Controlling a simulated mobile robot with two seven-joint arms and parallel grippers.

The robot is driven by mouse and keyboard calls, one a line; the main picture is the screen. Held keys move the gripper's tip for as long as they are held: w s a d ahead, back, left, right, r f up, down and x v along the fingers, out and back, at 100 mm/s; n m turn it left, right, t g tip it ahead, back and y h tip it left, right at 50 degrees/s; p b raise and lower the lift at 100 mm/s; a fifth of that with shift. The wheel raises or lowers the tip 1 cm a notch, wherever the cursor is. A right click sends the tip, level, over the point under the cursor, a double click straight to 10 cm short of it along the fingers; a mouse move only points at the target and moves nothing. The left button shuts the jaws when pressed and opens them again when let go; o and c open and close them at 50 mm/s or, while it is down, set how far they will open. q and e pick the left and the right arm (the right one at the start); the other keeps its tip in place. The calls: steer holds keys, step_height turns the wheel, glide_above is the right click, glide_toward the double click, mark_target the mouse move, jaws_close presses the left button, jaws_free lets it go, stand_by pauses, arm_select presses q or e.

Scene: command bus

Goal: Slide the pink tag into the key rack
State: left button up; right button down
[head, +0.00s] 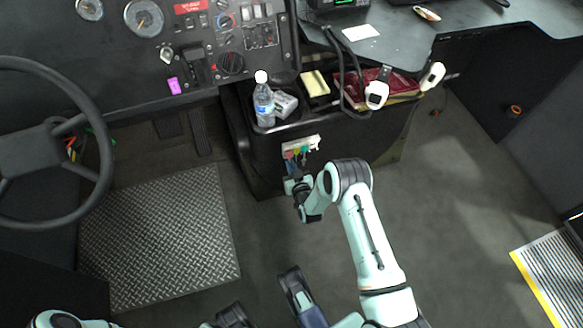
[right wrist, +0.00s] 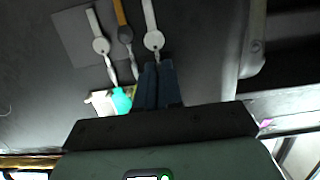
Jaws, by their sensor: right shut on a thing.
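The key rack (head: 301,146) is a small pale rail on the front of the dark console, with several coloured tags hanging at it. My right gripper (head: 293,182) is just below it, close to the tags. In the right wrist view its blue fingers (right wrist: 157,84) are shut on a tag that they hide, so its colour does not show. A pale key (right wrist: 153,40) extends from the fingertips. Next to them are a teal tag (right wrist: 122,100) and two other keys, one grey (right wrist: 100,45) and one orange and dark (right wrist: 124,34).
A water bottle (head: 264,103) and a grey crumpled thing (head: 284,104) stand on the console above the rack. The steering wheel (head: 45,150) is at left. A bright pink patch (head: 174,86) shows on the dashboard. Floor right of my arm is clear.

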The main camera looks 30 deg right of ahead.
steer(key=shift+w+d+b, duration=0.1)
steer(key=shift+w+b, duration=0.35)
steer(key=shift+w, duration=0.15)
stand_by(0.7)
stand_by(0.5)
steer(key=c, duration=1.2)
jaws_free()
steer(key=shift+f+p+v, duration=0.15)
steer(key=shift+p+v, duration=0.35)
steer(key=shift+v, duration=0.2)
steer(key=shift+f+p+v, duration=0.1)
steer(key=shift+p+v, duration=0.35)
steer(key=shift+v, duration=0.25)
steer(key=f+p+v, duration=0.1)
steer(key=p+v, duration=0.2)
steer(key=v, duration=0.4)
steer(key=shift+f, duration=0.2)
